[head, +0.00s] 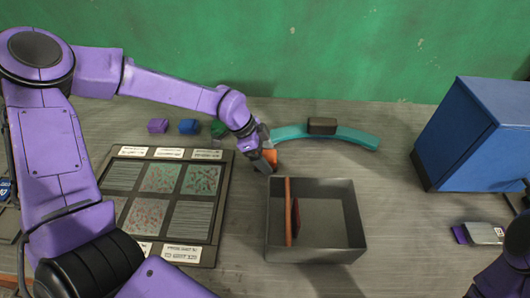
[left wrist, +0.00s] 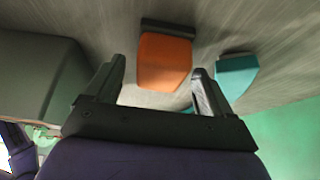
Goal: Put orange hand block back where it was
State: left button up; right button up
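The orange hand block (head: 271,157) is at my left gripper, just behind the open grey bin and near the left end of the teal curved bar (head: 345,133). In the left wrist view the orange block (left wrist: 165,62) has a dark strip along its far edge. My left gripper (head: 264,160) points down at it. In the left wrist view its two fingers (left wrist: 160,80) stand apart on either side of the block, with a visible gap at the left finger. My right gripper is not shown; only part of my right arm shows at the lower right.
The grey bin (head: 345,250) holds a thin orange-brown upright piece and a dark red one. A dark block (head: 322,125) sits on the teal bar. Purple (head: 158,126), blue (head: 189,127) and green blocks stand behind a panel board (head: 226,200). A blue cabinet (head: 480,140) stands right.

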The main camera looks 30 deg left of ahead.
pick_arm(q)
jog(key=v, duration=1.2)
jog(key=shift+p, duration=0.45)
jog(key=shift+a, duration=0.1)
